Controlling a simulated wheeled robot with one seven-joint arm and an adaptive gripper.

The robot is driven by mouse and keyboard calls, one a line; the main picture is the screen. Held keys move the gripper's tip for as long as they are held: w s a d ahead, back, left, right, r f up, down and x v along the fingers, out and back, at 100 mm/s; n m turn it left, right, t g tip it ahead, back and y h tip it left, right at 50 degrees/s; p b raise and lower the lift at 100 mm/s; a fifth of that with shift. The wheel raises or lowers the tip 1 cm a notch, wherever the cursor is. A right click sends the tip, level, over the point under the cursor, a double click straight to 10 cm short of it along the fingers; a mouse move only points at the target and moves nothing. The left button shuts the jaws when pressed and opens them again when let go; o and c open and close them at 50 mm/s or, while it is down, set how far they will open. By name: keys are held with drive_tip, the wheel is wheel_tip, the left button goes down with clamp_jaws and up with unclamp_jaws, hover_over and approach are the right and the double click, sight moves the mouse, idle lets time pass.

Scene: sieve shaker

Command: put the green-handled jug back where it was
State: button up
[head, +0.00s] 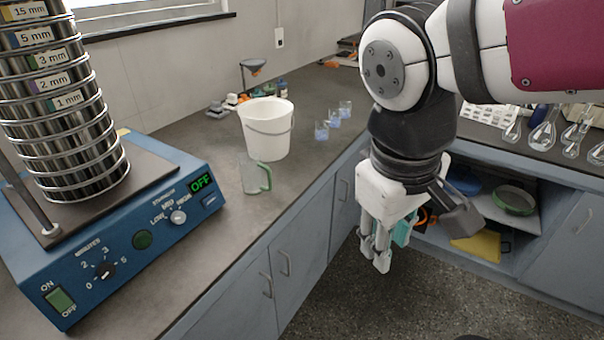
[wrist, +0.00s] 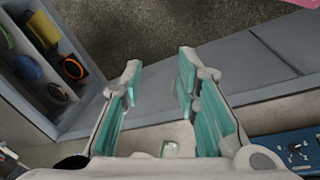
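The green-handled jug (head: 249,174) is clear and stands upright on the grey worktop, near its front edge and between the sieve shaker and a white bucket. Its green handle faces right. My gripper (head: 383,262) hangs in front of the cabinets, to the right of the jug and clear of it. In the wrist view my gripper (wrist: 160,72) is open, with nothing between its teal-padded fingers. A small pale, greenish shape at the bottom of the wrist view may be the jug, but I cannot tell.
The blue sieve shaker (head: 130,225) with stacked sieves reads OFF. The white bucket (head: 267,130) stands just behind the jug. Several small beakers (head: 333,121) stand further back. An open shelf (head: 515,222) holds pans at right. Glass flasks (head: 545,132) stand on the right worktop.

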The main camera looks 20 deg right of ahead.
drive_tip(key=s+a+m+t+y, duration=0.1)
drive_tip(key=s+a+t, duration=0.1)
drive_tip(key=a, duration=0.1)
drive_tip(key=shift+s+r+m+y, duration=0.4)
drive_tip(key=shift+r, duration=0.1)
wheel_tip(320, 180, up, 7)
drive_tip(key=t+p, duration=0.1)
drive_tip(key=p, duration=0.4)
drive_tip(key=shift+p, duration=0.4)
